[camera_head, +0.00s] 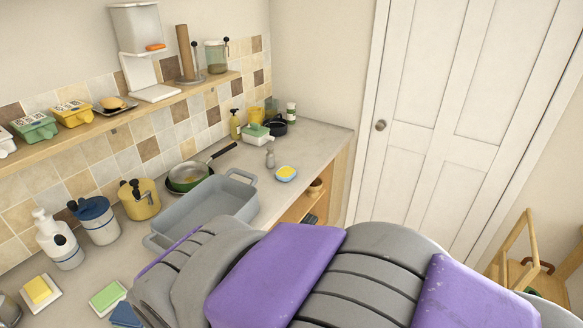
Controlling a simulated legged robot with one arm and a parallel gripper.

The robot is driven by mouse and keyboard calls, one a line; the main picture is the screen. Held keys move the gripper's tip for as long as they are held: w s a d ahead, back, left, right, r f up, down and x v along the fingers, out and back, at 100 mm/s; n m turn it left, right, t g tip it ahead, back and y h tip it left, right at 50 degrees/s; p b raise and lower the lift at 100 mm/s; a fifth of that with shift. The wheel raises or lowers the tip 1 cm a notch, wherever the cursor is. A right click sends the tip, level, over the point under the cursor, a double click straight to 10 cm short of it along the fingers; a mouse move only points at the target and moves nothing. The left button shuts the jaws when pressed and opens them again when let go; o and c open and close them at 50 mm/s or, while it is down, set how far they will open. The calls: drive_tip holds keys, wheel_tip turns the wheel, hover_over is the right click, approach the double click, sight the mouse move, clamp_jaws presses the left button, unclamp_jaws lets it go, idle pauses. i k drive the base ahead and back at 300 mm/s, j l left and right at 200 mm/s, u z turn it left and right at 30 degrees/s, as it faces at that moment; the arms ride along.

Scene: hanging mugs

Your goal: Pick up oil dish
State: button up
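I cannot tell which thing is the oil dish. Candidates include a dark small dish with a yellow-orange item (113,104) on the wall shelf, and a white-and-green lidded dish (257,133) at the far end of the counter. My gripper is not in view. My grey and purple arm fills the lower middle and right and hides part of the counter front.
A grey-blue tray (226,197) lies on the counter (319,141), beside a green frying pan (188,176). Jars, bottles and sponges line the counter's left part. The wall shelf (60,136) holds several containers. A white door (430,110) stands right; a wooden chair (513,244) is at lower right.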

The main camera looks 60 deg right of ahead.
sight(286, 173)
drive_tip(key=z, duration=1.7)
drive_tip(key=u, duration=0.2)
drive_tip(key=i+l+u, duration=0.2)
drive_tip(key=u, duration=0.25)
drive_tip(key=i+l+u, duration=0.15)
drive_tip(key=l+u, duration=0.25)
drive_tip(key=i+l+u, duration=0.1)
drive_tip(key=l+u, duration=0.35)
drive_tip(key=i+l+u, duration=0.1)
drive_tip(key=l, duration=0.85)
drive_tip(key=i+l, duration=0.1)
drive_tip(key=l, duration=0.85)
drive_tip(key=i+l+u, duration=0.15)
drive_tip(key=l, duration=0.75)
